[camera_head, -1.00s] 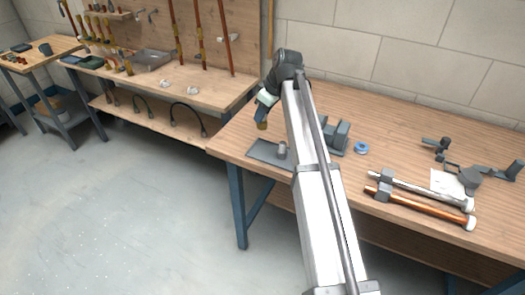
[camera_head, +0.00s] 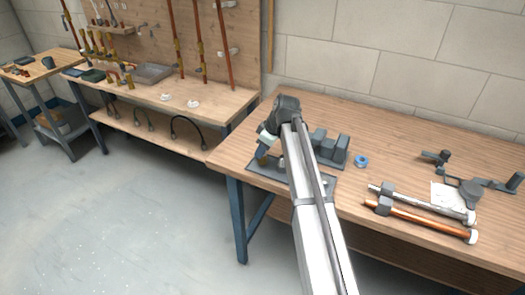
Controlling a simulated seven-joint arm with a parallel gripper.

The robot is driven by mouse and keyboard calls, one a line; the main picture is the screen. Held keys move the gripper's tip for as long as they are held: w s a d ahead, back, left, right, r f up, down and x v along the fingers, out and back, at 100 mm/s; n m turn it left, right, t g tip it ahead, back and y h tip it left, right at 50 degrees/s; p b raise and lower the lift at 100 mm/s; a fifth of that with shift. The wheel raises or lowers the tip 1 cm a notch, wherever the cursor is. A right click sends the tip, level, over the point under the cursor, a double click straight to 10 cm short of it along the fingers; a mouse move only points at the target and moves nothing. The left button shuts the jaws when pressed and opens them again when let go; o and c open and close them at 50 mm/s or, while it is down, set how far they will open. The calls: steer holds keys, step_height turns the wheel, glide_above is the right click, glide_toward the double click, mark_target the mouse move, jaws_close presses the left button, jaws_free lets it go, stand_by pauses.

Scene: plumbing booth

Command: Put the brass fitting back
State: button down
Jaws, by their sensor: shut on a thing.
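The brass fitting (camera_head: 262,162) is a small brownish-gold piece at the tip of my gripper (camera_head: 263,156). My gripper is shut on it and points down. The fitting is just above or touching the left part of a flat grey plate (camera_head: 262,172); I cannot tell which. A short silver post (camera_head: 282,162) stands on the plate right beside it, partly behind my arm. My arm hides the middle of the plate.
A grey block fixture (camera_head: 330,150) stands behind the plate, and a blue tape roll (camera_head: 361,161) lies right of it. A copper pipe (camera_head: 420,221) and a silver pipe (camera_head: 425,202) lie at the right. The bench's left edge is close to the plate.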

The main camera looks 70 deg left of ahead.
steer(key=shift+f, duration=0.3)
steer(key=shift+f, duration=0.1)
steer(key=c, duration=0.9)
jaws_free()
steer(key=v, duration=1.2)
